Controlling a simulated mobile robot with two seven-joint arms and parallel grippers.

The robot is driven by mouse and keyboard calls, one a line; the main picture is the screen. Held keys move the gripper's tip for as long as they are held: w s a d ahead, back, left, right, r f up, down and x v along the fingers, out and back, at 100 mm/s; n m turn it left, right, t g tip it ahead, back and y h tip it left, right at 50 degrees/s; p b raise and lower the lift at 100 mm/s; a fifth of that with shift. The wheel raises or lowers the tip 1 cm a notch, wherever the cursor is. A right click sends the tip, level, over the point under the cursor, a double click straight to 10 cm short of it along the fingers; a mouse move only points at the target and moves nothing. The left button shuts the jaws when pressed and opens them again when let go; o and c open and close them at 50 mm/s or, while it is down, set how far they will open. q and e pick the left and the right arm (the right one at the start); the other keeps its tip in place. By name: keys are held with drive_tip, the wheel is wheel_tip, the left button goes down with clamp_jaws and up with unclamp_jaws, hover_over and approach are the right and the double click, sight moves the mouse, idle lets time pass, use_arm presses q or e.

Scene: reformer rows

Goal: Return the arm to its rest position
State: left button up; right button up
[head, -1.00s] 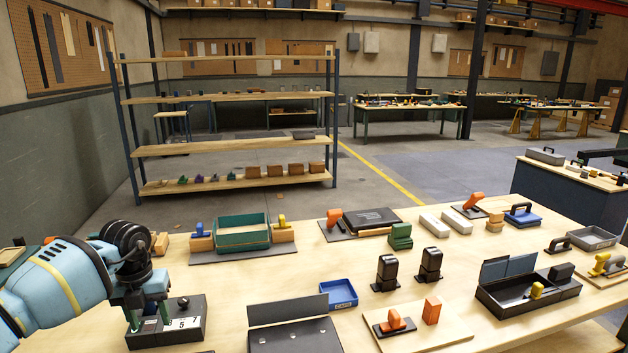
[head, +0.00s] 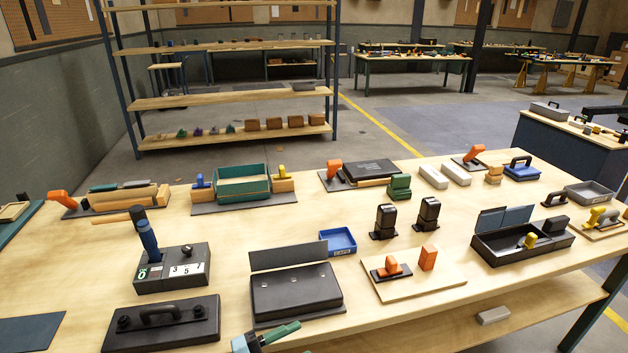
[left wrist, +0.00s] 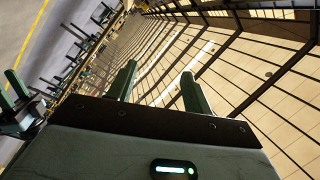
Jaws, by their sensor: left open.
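My left gripper (left wrist: 160,88) shows in the left wrist view with its two green fingers spread apart and nothing between them. That view is strongly tilted, with roof beams beyond the fingers and benches at the left edge. In the head view, a blue and green part at the bottom edge looks like the tip of this gripper, mostly cut off. A black box (head: 172,272) with number tiles and an upright blue lever (head: 148,238) stands on the wooden bench (head: 215,230), clear of the gripper.
A hinged black box (head: 295,292) and a flat black case with a handle (head: 160,322) lie near the front. A blue tray (head: 338,241), black stamps and a board with orange pieces (head: 400,285) stand farther right. Bare wood lies between them.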

use_arm(q)
drive_tip(key=s+a+f+n+y, duration=0.7)
drive_tip(key=s+a+f+n, duration=0.1)
drive_tip(key=s+n, duration=0.3)
drive_tip(key=s+a+f+n+y, duration=0.8)
drive_tip(key=s+f+n, duration=0.2)
drive_tip(key=s, duration=0.1)
drive_tip(key=shift+s+a+f+n+t, duration=0.2)
drive_tip(key=shift+a+f+n+t, duration=0.05)
drive_tip(key=shift+f+n+t, duration=0.15)
